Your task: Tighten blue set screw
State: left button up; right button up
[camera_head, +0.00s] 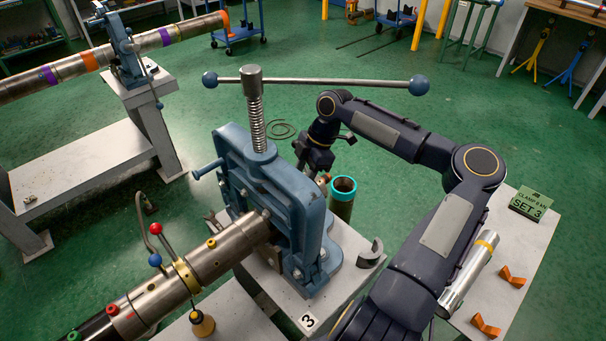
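A blue pipe vise (270,185) stands on a pale bench, with a steel screw (256,115) and a long cross bar (315,82) ending in blue balls. A steel pipe (225,250) runs into the vise from the lower left and carries small coloured screws, among them a red one (113,310) and a yellow one (211,243). I cannot make out for sure which part is the blue set screw. My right gripper (314,160) is just behind the vise's right side, pointing down. Its fingertips are partly hidden. My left gripper is out of view.
A teal-rimmed upright tube (342,198) and a grey curved piece (371,254) are right of the vise. A red-balled lever (156,229) rises from the pipe.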

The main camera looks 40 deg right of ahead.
grip_shut()
jog(key=m+t+b, duration=0.1)
jog(key=m, duration=0.1)
jog(key=shift+s+m+b, duration=0.15)
jog(key=shift+m+b, duration=0.15)
jog(key=shift+m, duration=0.1)
jog(key=shift+s+a+m+t+h+b, duration=0.15)
jog(key=shift+m+t+h, duration=0.25)
jog(key=shift+m, duration=0.9)
jog(key=shift+w+a+m+t+h+b, duration=0.15)
jog(key=shift+m+t+h, duration=0.25)
jog(key=shift+m, duration=0.9)
jog(key=shift+s+d, duration=0.1)
jog(key=shift+o, duration=0.5)
grip_release()
jog(key=shift+o, duration=0.3)
